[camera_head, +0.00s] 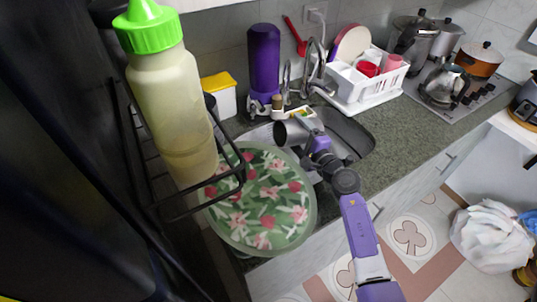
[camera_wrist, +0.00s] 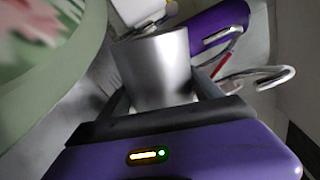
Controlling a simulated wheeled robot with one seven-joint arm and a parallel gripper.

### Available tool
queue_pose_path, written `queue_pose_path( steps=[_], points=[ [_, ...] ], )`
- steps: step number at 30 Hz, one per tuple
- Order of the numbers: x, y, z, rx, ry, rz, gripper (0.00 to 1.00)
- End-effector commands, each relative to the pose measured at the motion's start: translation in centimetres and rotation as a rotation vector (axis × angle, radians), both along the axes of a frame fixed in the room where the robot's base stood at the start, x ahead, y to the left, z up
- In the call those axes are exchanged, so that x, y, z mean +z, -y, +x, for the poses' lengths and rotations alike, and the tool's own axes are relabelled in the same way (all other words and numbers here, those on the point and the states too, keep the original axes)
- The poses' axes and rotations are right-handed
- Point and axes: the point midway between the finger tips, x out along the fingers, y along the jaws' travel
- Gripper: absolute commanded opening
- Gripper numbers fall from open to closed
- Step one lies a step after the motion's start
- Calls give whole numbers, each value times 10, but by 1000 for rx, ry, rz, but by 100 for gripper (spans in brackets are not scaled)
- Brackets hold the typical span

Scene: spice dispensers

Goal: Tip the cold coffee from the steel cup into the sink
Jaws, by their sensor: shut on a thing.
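The steel cup (camera_head: 291,132) is tilted onto its side above the left part of the sink (camera_head: 352,135). Its mouth points to the left in the head view. My gripper (camera_head: 314,143) is shut on the cup from its right side. In the wrist view the cup (camera_wrist: 158,68) sits between the two fingers of my gripper (camera_wrist: 165,100). The inside of the cup is hidden, so I cannot tell whether coffee is in it.
A green flowered round tray (camera_head: 262,235) covers the counter's front left, close to the cup. The faucet (camera_head: 316,70) and a purple bottle (camera_head: 264,60) stand behind the sink. A white dish rack (camera_head: 365,95) is at the right. A green-capped bottle (camera_head: 170,100) fills the near left.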

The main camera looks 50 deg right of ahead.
Motion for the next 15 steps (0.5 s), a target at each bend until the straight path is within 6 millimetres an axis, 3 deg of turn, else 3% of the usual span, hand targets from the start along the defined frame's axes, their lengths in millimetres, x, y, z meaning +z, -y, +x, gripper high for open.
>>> queue_pose_path(
  steps=[15],
  points=[
    [37,-8,3,0,-23,-66,17]
  ],
)
